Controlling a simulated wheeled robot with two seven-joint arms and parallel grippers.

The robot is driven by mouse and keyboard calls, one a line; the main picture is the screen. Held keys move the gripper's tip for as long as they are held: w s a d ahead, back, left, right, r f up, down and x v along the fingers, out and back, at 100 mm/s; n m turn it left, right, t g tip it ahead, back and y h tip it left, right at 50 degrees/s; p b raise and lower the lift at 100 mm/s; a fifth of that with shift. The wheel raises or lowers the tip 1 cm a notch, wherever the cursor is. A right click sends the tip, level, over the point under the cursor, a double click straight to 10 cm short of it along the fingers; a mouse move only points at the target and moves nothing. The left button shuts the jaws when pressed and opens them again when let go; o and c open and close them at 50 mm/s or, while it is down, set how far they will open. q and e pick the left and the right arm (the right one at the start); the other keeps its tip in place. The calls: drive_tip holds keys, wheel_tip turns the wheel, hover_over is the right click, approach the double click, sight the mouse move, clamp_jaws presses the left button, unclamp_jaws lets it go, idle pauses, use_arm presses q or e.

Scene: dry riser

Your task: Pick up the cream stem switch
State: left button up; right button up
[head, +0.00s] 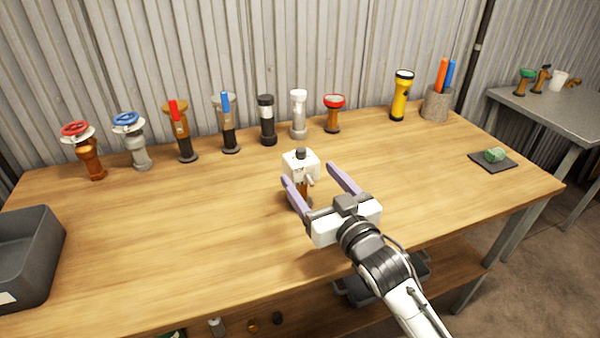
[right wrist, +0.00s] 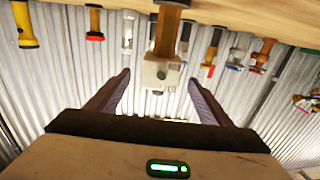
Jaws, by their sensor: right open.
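The cream stem switch (head: 300,164) stands upright on the wooden table, with a cream box-shaped head, a dark knob on top and a brown stem below. My right gripper (head: 315,175) is open, its two purple fingers reaching to either side of the switch. In the right wrist view the switch (right wrist: 161,74) shows upside down between the open fingers (right wrist: 160,85), with a visible gap to each. The lower stem is partly hidden by the left-hand finger in the head view. My left gripper is not in view.
Several valves, such as a red-wheeled one (head: 90,155), line the back of the wooden table (head: 150,240). A yellow flashlight (head: 401,95) and a pen cup (head: 436,104) stand back right. A dark bin (head: 28,255) is at left, a dark mat (head: 492,163) at right.

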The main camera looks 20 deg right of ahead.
drive_tip(key=w, duration=0.3)
drive_tip(key=w+a, duration=0.1)
drive_tip(key=w, duration=0.1)
drive_tip(key=shift+w+f, duration=0.15)
drive_tip(key=shift+w, duration=0.15)
drive_tip(key=shift+d, duration=0.1)
drive_tip(key=c, duration=1.2)
drive_tip(key=shift+c, duration=1.3)
